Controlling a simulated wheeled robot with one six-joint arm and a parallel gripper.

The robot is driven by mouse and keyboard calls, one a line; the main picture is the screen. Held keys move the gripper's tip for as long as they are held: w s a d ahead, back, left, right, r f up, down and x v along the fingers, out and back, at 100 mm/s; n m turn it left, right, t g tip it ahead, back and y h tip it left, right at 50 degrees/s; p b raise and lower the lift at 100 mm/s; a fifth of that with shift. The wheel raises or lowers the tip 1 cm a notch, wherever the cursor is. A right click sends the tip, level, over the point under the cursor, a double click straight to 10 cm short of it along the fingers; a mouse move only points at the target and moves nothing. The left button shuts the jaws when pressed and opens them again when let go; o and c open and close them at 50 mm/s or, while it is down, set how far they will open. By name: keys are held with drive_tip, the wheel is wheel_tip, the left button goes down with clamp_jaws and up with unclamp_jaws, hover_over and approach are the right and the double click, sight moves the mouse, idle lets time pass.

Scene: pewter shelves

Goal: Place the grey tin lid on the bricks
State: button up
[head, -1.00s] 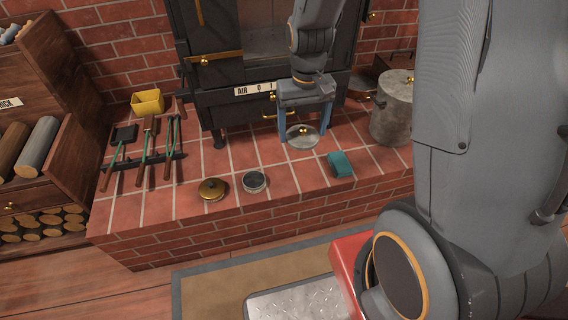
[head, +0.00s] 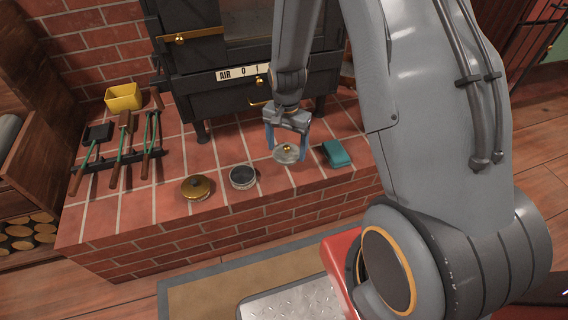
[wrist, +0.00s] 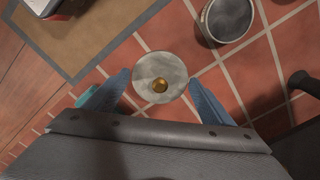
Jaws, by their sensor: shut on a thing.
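The grey tin lid (head: 284,156), a round disc with a small brass knob, is between the blue fingers of my gripper (head: 289,153). My gripper is shut on it at its rim. In the wrist view the lid (wrist: 146,72) lies flat-on between the fingertips, knob towards the camera. The bricks (head: 219,158) are the red tiled hearth top under it. I cannot tell whether the lid touches them or hangs just above. An open round grey tin (head: 243,177) stands left of the lid, apart from it.
A brass lidded tin (head: 197,188) is left of the grey tin. A teal block (head: 337,153) sits close right of my gripper. The black stove (head: 235,100) stands behind. Fire tools (head: 118,157) and a yellow box (head: 124,97) are at left. Tiles between tools and tins are bare.

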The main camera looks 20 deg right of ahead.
sight(286, 167)
drive_tip(key=shift+f+b, duration=0.6)
drive_tip(key=shift+f, duration=2.5)
drive_tip(key=shift+f, duration=0.15)
drive_tip(key=o, duration=1)
drive_tip(key=shift+o, duration=0.2)
